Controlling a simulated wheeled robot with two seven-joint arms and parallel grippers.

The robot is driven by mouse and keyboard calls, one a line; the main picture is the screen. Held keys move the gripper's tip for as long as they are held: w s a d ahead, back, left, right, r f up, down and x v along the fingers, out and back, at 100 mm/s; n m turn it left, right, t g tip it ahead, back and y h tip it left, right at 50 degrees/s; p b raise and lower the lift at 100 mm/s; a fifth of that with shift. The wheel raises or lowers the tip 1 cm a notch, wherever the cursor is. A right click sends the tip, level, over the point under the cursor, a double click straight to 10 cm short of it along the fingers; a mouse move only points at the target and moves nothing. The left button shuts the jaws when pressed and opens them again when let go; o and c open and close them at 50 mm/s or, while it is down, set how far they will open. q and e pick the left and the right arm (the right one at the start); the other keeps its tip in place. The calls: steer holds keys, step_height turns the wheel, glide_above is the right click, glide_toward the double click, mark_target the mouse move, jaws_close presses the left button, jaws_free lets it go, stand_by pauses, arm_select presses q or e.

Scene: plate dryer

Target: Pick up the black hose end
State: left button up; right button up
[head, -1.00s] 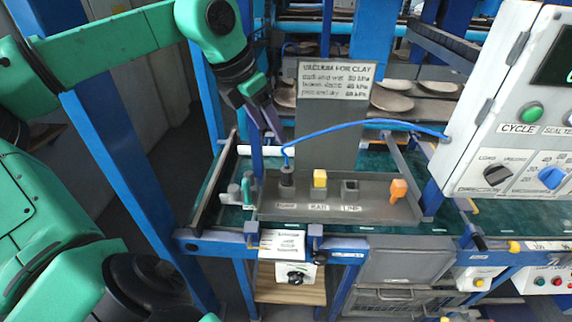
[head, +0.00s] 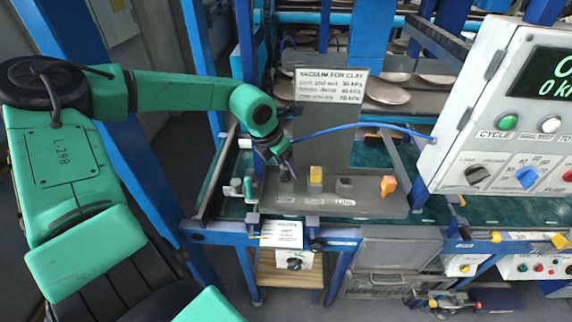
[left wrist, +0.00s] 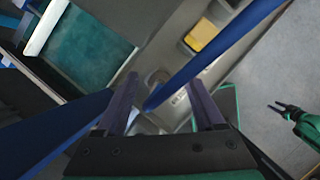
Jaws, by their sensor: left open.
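The black hose end (head: 286,187) stands upright in the leftmost place of the grey tray (head: 372,208), mostly hidden by my gripper in the head view. The blue hose (head: 345,128) arcs from it to the white control box. My left gripper (head: 288,164) is open, pointing down right at the hose end. In the left wrist view the blue hose (left wrist: 215,62) passes between the two open fingers (left wrist: 166,104). I cannot tell whether they touch it. A green arm with a dark gripper (left wrist: 276,107), which looks like my right one, shows far off at the right edge.
A yellow block (head: 316,174), a dark grey socket (head: 345,185) and an orange piece (head: 388,185) stand along the tray. The sign (head: 331,85) stands behind it. The white control box (head: 492,120) is at right. A blue post (head: 150,160) rises at left.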

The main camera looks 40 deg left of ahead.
arm_select(q)
steer(key=shift+s, duration=0.1)
jaws_close()
